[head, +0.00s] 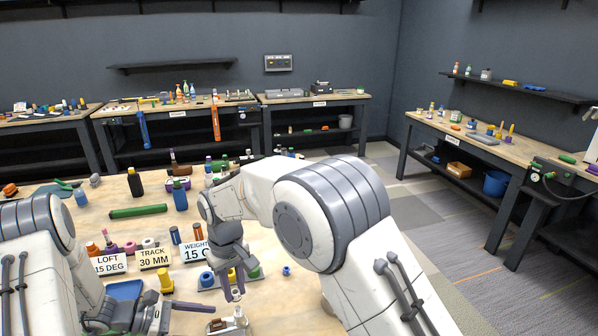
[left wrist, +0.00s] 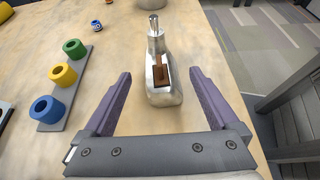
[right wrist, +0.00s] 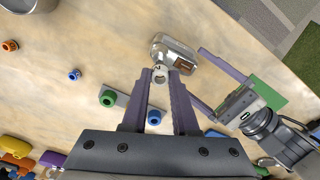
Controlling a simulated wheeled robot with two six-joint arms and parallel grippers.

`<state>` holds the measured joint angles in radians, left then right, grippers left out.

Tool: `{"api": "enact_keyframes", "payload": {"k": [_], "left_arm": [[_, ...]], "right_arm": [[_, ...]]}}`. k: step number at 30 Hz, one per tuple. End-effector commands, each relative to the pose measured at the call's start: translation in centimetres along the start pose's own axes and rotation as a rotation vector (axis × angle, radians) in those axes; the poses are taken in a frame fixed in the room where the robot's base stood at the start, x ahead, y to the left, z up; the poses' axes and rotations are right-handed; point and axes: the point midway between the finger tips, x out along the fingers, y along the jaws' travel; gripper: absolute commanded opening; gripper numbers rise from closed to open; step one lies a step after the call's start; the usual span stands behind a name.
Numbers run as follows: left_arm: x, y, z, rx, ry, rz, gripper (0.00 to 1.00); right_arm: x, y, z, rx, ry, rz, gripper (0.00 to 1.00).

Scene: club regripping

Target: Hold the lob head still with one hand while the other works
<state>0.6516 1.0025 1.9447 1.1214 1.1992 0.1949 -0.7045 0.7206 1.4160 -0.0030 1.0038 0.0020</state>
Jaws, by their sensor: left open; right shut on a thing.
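The lob head (left wrist: 163,92) is a shiny silver club head with a brown inset and an upright neck. It stands on the table, and also shows at the bottom of the head view (head: 238,322) and in the right wrist view (right wrist: 178,56). My left gripper (left wrist: 160,82) is open, its purple fingers spread apart on either side of the head without touching it. My right gripper (head: 237,294) points down above the head. In the right wrist view its fingertips are shut on a small pale ring-like piece (right wrist: 160,74); I cannot tell whether this touches the neck.
A grey strip (left wrist: 85,62) with blue, yellow and green rings lies left of the head in the left wrist view. Placards for loft (head: 109,264), track (head: 154,258) and weight (head: 196,251) stand behind.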

Motion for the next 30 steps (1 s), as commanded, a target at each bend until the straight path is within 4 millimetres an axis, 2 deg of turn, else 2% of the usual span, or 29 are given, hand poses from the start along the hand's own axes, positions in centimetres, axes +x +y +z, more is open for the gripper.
{"api": "enact_keyframes", "payload": {"k": [6, 13, 15, 23, 26, 30], "left_arm": [[-1.0, 0.0, 0.0, 0.001, 0.0, 0.001, 0.94], [-1.1, 0.0, 0.0, 0.001, 0.0, 0.0, 0.94], [-1.1, 0.0, 0.0, 0.001, 0.0, 0.0, 1.0], [-1.2, 0.0, 0.0, 0.001, 0.001, 0.001, 1.0], [-2.1, 0.1, 0.0, 0.002, 0.002, 0.003, 1.0], [-4.7, 0.1, 0.0, 0.002, 0.002, 0.006, 1.0]], "right_arm": [[0.0, 0.0, 0.0, 0.0, 0.0, 0.0, 0.0], [0.0, 0.0, 0.0, 0.0, 0.0, 0.0, 0.0], [0.0, 0.0, 0.0, 0.0, 0.0, 0.0, 0.0], [0.0, 0.0, 0.0, 0.0, 0.0, 0.0, 0.0], [0.0, 0.0, 0.0, 0.0, 0.0, 0.0, 0.0], [0.0, 0.0, 0.0, 0.0, 0.0, 0.0, 0.0]]}}
